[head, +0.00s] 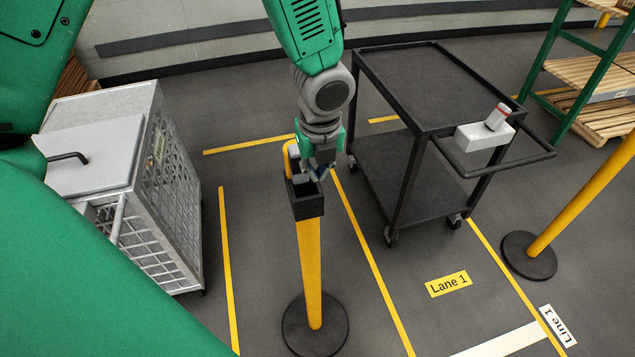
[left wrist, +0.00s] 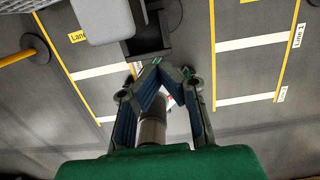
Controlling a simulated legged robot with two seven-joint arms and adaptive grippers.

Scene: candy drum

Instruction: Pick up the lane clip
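My left gripper (head: 318,172) points down at the right side of the small black box (head: 308,207) on top of a yellow post (head: 309,270). A grey block and a yellow loop (head: 291,157) show at the box top, partly behind the gripper. I cannot tell which of these is the lane clip. In the left wrist view, the blue-padded fingers (left wrist: 168,75) lean toward each other near the open black box (left wrist: 148,38). A grey cylinder (left wrist: 152,127) shows between them. Whether they grip anything is unclear. My right gripper is not in view.
A grey mesh cage (head: 165,175) stands at left. Another yellow post (head: 585,195) is at right. Floor near the Lane 1 label (head: 449,284) is clear.

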